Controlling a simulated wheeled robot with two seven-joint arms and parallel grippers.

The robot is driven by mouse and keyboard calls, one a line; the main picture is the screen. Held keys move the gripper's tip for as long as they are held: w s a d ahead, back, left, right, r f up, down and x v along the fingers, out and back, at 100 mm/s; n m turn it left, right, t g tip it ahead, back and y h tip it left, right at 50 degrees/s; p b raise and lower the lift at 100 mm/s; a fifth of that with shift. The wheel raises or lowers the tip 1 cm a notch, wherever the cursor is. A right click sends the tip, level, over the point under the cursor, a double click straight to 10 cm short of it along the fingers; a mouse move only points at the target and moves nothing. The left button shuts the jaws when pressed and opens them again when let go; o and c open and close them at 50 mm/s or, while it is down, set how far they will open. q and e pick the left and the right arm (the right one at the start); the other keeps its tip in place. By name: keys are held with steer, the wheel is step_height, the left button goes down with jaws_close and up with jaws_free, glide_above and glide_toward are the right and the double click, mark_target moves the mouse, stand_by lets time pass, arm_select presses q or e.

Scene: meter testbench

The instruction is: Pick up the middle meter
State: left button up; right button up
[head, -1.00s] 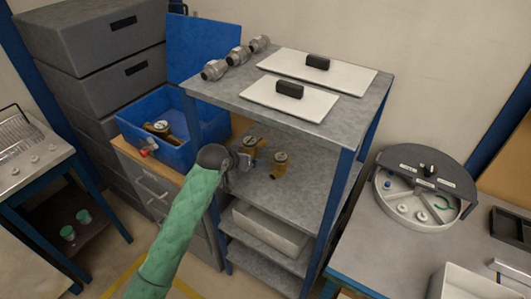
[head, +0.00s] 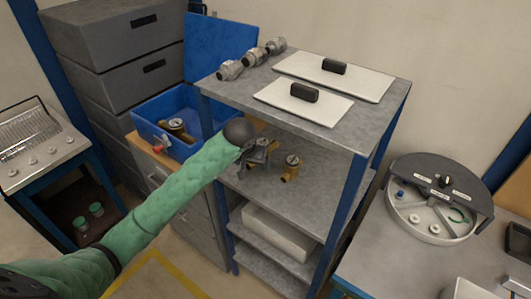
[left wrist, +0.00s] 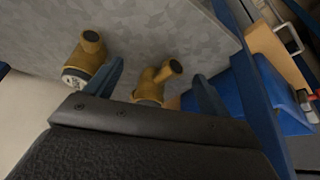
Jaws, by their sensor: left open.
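The middle meter (head: 265,144) is brass and stands on the grey shelf below the rack's top, partly hidden by my left gripper (head: 257,158). In the left wrist view the left gripper (left wrist: 157,87) is open, with this meter (left wrist: 153,84) showing between its two fingers. I cannot tell whether the fingers touch it. A second brass meter (head: 291,168) stands close by on the right; it also shows in the left wrist view (left wrist: 83,62), just outside one finger. A third meter (head: 176,128) lies in the blue box. My right gripper is not in view.
The rack's top board (head: 235,88) overhangs the meters and carries grey fittings (head: 252,57) and two white plates with black handles (head: 304,94). The blue box (head: 197,137) is left of the rack. A round tester (head: 432,205) stands on the right table.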

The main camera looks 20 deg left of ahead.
arm_select(q)
steer(key=w+p, duration=0.3)
steer(key=w, duration=0.5)
steer(key=shift+w+r, duration=0.15)
steer(key=shift+w, duration=0.55)
steer(key=shift+w+f+p, duration=0.25)
steer(key=shift+f+p, duration=0.35)
steer(key=shift+p, duration=0.05)
steer(key=p+x, duration=0.1)
steer(key=x, duration=0.2)
steer(key=shift+f+p, duration=0.1)
steer(key=shift+p, duration=0.2)
steer(key=shift+w+f, duration=0.2)
steer(key=shift+f, duration=0.2)
steer(key=c, duration=1.4)
steer(key=shift+r, duration=0.1)
steer(key=c, duration=0.3)
steer(key=shift+c, duration=0.2)
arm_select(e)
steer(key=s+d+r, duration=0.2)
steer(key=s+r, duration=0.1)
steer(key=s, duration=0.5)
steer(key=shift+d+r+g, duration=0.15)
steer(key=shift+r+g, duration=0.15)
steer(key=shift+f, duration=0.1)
